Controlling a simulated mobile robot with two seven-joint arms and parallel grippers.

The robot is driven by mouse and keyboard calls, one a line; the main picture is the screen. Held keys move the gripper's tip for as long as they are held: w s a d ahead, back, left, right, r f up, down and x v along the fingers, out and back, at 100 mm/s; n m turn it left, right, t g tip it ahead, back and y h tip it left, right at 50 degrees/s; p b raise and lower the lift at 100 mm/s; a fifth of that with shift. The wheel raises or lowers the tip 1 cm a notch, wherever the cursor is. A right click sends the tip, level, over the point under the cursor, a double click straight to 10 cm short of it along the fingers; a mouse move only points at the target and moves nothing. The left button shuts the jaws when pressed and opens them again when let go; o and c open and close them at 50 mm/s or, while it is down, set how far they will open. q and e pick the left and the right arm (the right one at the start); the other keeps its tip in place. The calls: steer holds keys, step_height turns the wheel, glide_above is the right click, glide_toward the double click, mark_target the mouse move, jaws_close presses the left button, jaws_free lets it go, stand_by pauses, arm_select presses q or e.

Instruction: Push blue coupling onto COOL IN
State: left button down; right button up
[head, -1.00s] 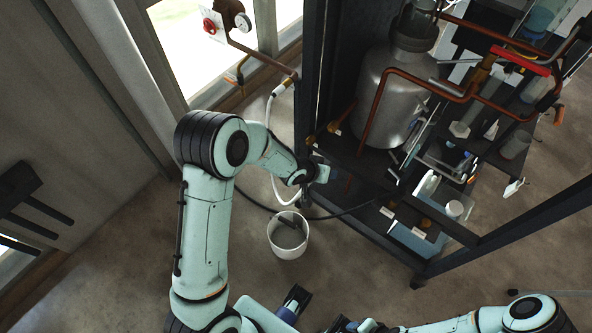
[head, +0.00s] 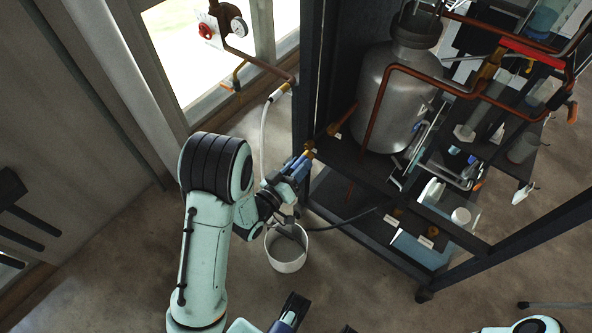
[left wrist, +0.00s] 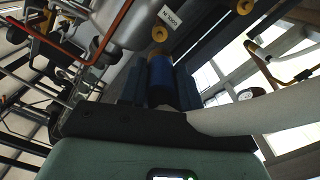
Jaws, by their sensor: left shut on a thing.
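My left gripper (head: 292,172) is shut on the blue coupling (head: 297,164), in front of the rack's lower left edge. In the left wrist view the blue coupling (left wrist: 160,72) sits between the two dark fingers and points away from the camera. A brass spigot (left wrist: 159,33) with a small white label (left wrist: 169,17) lies just beyond its far end. The label seems to read COOL IN, but it is small and upside down. The coupling looks roughly in line with this spigot, with a small gap between them.
A white bucket (head: 286,249) stands on the floor below my left gripper. A white hose (head: 265,135) hangs from the wall pipe at the left. A metal vessel (head: 395,97) and copper pipes fill the rack. A dark hose (head: 345,218) runs near the shelf.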

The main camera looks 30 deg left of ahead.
mark_target(309, 156)
arm_select(q)
steer(key=w, duration=0.4)
steer(key=shift+w+d+p, duration=0.25)
steer(key=shift+w+p, duration=0.05)
steer(key=shift+w+b, duration=0.4)
steer(key=shift+w, duration=0.7)
steer(key=shift+w+d, duration=0.1)
steer(key=shift+b, duration=0.45)
steer(key=shift+w+d+b, duration=0.1)
steer(key=shift+w+b, duration=0.55)
steer(key=shift+w, duration=0.75)
